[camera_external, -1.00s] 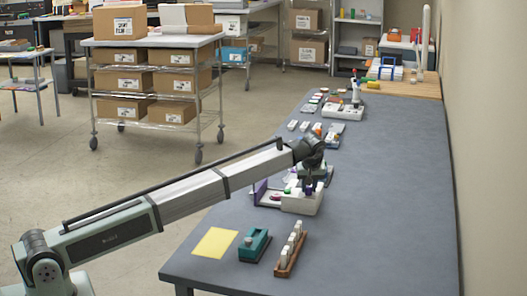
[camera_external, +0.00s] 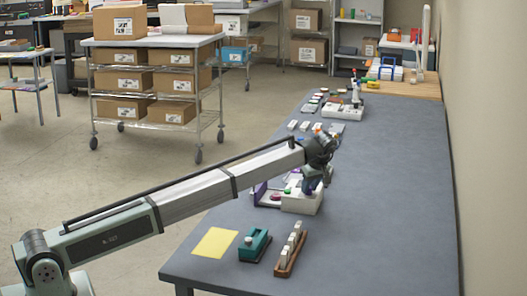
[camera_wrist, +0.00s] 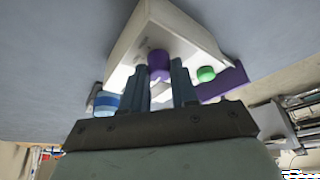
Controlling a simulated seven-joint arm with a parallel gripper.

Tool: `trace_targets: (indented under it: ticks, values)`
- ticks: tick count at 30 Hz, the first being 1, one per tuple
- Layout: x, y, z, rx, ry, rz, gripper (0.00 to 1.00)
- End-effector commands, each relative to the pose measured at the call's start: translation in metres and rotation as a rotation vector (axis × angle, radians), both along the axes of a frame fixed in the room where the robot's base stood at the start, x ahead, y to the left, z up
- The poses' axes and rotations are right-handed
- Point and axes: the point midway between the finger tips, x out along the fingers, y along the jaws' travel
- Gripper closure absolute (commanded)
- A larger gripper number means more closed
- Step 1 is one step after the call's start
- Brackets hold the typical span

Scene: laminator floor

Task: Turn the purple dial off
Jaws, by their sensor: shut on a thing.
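A white box (camera_external: 302,205) with controls stands on the grey table. In the wrist view the box (camera_wrist: 145,22) appears tilted, with the purple dial (camera_wrist: 158,60) on its face. A green knob (camera_wrist: 206,74) is right of the dial there, with a purple panel (camera_wrist: 225,82) beside it. A blue-banded white cylinder (camera_wrist: 105,102) is at the left. My gripper (camera_wrist: 160,75) is shut on the purple dial, one finger on each side. In the external view my gripper (camera_external: 309,186) is over the box and hides the dial.
A teal device (camera_external: 254,245), a brown rack with white pieces (camera_external: 290,250) and a yellow sheet (camera_external: 214,242) lie on the near table. More small items sit farther back. The table's right side (camera_external: 400,190) is clear.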

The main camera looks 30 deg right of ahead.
Motion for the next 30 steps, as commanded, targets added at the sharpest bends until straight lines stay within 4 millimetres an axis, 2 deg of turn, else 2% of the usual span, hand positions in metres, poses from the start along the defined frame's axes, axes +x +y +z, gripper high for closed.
trace_targets:
  ticks: [9, 10, 16, 25, 30]
  values:
    - [0.0, 0.0, -0.001, 0.001, 0.001, 0.0, 1.0]
    - [0.0, 0.0, -0.001, 0.001, 0.001, 0.0, 0.69]
    - [0.0, 0.0, -0.001, 0.001, 0.001, 0.0, 0.5]
    - [-0.001, 0.0, 0.001, 0.0, 0.0, 0.0, 0.48]
    - [-0.006, -0.001, 0.015, -0.002, 0.0, -0.001, 0.48]
